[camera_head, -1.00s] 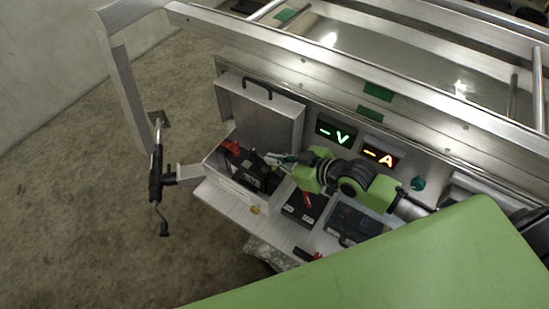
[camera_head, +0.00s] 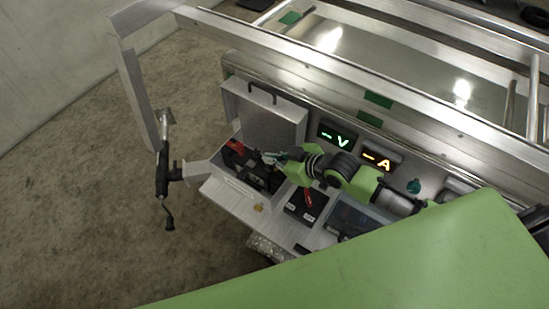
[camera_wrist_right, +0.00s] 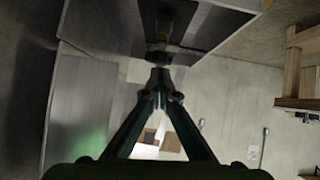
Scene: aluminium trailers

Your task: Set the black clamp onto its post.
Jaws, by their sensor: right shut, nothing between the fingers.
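A black battery (camera_head: 262,179) sits in an open metal box (camera_head: 229,186) on the trailer's front. A red clamp (camera_head: 236,147) shows at its far left end. My right gripper (camera_head: 270,157) reaches in from the right, its fingertips at the battery's far edge. In the right wrist view, its fingers (camera_wrist_right: 161,82) meet at the tips and hold nothing. Just beyond the tips is a small brownish piece (camera_wrist_right: 160,56) below a dark shape; I cannot tell whether it is the post or part of the black clamp. The black clamp is not clearly distinguishable in the head view. My left gripper is not in view.
The box's lid (camera_head: 266,117) stands open behind the battery. A green "V" display (camera_head: 337,135) and an orange "A" display (camera_head: 381,158) are on the right. A black-handled crank jack (camera_head: 162,172) stands left. Open floor (camera_head: 70,200) lies beyond it.

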